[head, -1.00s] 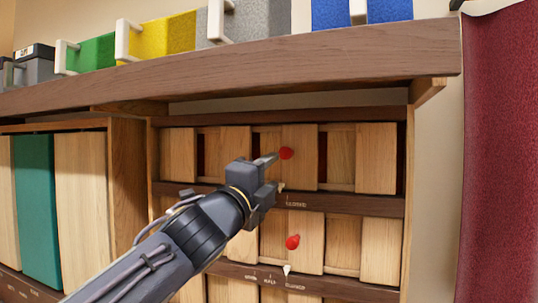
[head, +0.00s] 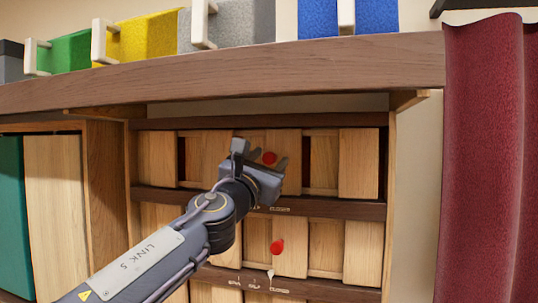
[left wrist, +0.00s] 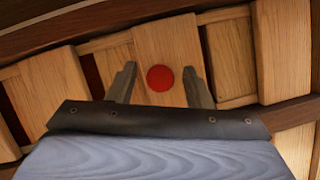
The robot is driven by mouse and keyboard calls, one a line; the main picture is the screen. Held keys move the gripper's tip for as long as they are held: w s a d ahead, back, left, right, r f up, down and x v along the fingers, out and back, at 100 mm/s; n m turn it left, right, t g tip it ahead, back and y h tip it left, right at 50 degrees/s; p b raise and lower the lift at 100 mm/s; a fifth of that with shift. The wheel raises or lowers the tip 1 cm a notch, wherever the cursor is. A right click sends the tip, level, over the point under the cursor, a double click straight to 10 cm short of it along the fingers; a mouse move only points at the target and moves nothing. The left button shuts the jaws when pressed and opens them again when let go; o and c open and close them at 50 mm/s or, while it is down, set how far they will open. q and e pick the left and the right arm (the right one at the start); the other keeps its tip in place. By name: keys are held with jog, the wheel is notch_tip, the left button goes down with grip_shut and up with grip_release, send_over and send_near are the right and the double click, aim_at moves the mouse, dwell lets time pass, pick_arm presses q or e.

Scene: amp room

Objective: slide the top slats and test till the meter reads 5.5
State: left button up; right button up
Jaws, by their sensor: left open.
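The top slats (head: 358,163) are a row of light wooden panels in the cabinet, with dark red gaps between some of them. A red knob (head: 269,158) sits on a top slat near the middle of the row. My left gripper (head: 264,156) is open in front of this slat. In the left wrist view the red knob (left wrist: 160,78) lies between the two spread fingers, which do not touch it. A white pointer and lettering show on the rail below, partly hidden by my gripper. No meter can be made out. My right gripper is not in view.
A lower row of slats (head: 364,252) has its own red knob (head: 277,247) and a white pointer. A thick wooden shelf (head: 300,68) overhangs the cabinet and carries coloured blocks with white handles (head: 155,37). A dark red curtain (head: 485,150) hangs at the right.

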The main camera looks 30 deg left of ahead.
pick_arm(q)
jog(key=shift+w+r, duration=0.2)
jog(key=shift+w, duration=0.35)
grip_shut()
jog(key=shift+a, duration=0.15)
